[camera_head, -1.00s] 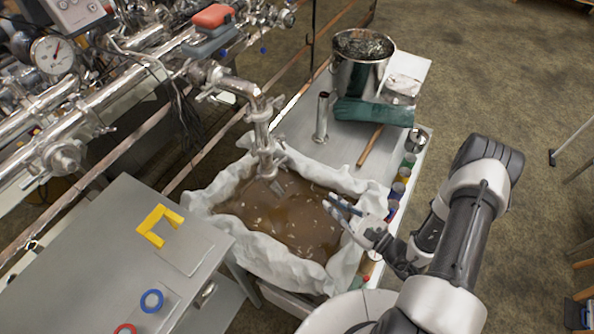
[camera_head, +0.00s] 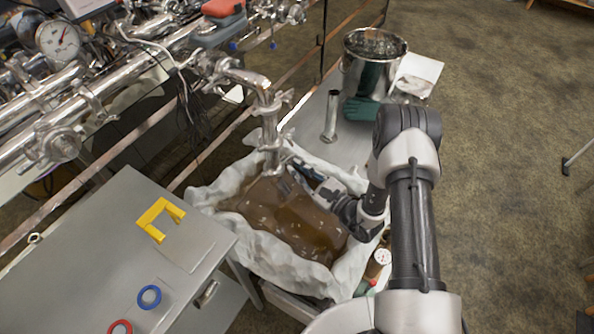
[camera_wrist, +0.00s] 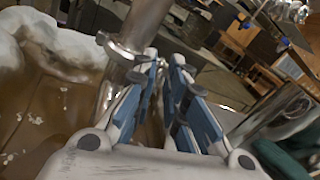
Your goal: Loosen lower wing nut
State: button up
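The vertical steel pipe (camera_head: 269,125) comes down over the cloth-lined tub, with a clamp (camera_head: 272,146) near its lower end. In the wrist view the pipe (camera_wrist: 145,22) and a clamp collar (camera_wrist: 119,47) stand just beyond the fingertips, slightly left. I cannot clearly pick out the lower wing nut; the fingers may hide it. My gripper (camera_head: 297,168) is beside the pipe's lower end, on its right. In the wrist view my gripper (camera_wrist: 166,58) shows two blue-padded fingers with a narrow gap between them and nothing clearly held.
The tub's white cloth lining (camera_head: 222,187) surrounds brown liquid (camera_head: 290,222) under my gripper. A steel pot (camera_head: 369,65), a green item (camera_head: 360,110) and an upright steel tube (camera_head: 331,115) stand behind.

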jog(key=shift+w+a, duration=0.3)
jog(key=shift+w, duration=0.05)
jog(key=shift+c, duration=0.2)
grip_shut()
jog(key=n, duration=0.2)
jog(key=n+b, duration=0.1)
jog(key=n, duration=0.1)
jog(key=shift+s+a+f+n, duration=0.15)
jog(key=shift+s+n, duration=0.05)
jog(key=shift+n, duration=0.1)
jog(key=shift+o, duration=0.2)
grip_release()
